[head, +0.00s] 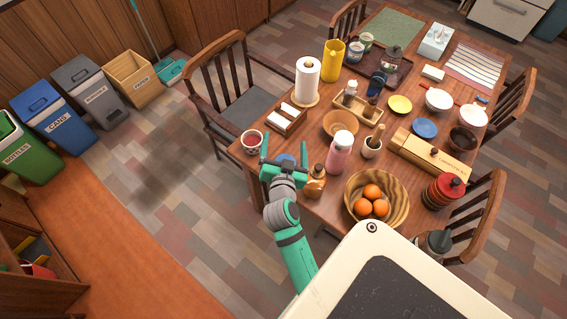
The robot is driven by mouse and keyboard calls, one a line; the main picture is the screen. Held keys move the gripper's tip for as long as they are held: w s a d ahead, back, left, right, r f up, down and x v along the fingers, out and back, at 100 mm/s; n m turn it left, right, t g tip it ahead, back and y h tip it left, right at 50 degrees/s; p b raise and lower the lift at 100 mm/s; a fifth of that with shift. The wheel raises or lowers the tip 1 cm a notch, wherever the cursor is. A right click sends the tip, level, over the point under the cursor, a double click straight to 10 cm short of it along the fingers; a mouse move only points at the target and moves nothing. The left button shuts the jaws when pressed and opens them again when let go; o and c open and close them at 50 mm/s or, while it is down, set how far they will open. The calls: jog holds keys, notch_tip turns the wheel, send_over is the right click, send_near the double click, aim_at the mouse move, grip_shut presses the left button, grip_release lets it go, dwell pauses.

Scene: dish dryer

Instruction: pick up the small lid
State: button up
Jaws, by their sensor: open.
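My gripper (285,146) is at the near left edge of the table, with its two green fingers spread apart and nothing seen held between them. A small round blue thing (285,159) shows between the fingers, partly hidden by my gripper. It may be the small lid, but I cannot tell for sure. I cannot tell whether the fingers touch it or how high they are above the table.
On the wooden table (318,208), a red-filled cup (251,141) stands left of my gripper. An amber bottle (315,182) and a pink bottle (340,152) stand close on its right. A wooden bowl (352,208) of orange fruit is further right. A chair (228,90) stands behind.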

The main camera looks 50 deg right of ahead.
jog(key=s+d+r+m+g, duration=0.1)
jog(key=s+d+m+g, duration=0.1)
jog(key=d+m+g, duration=0.45)
jog(key=s+d+r+m+g, duration=0.25)
jog(key=d+m, duration=0.45)
jog(key=m, duration=0.4)
jog(key=w+a+f+m+y, duration=0.2)
jog(key=w+a+m+y, duration=0.1)
jog(key=a+m+y, duration=0.3)
jog(key=w+a+f+m+y, duration=0.2)
jog(key=a+f+m+y, duration=0.1)
jog(key=a+m+y, duration=0.3)
jog(key=shift+g, duration=0.3)
jog(key=f, duration=1)
jog(key=shift+w+a+f, duration=0.1)
jog(key=shift+w+a, duration=0.05)
jog(key=shift+w, duration=0.1)
jog(key=c, duration=1.1)
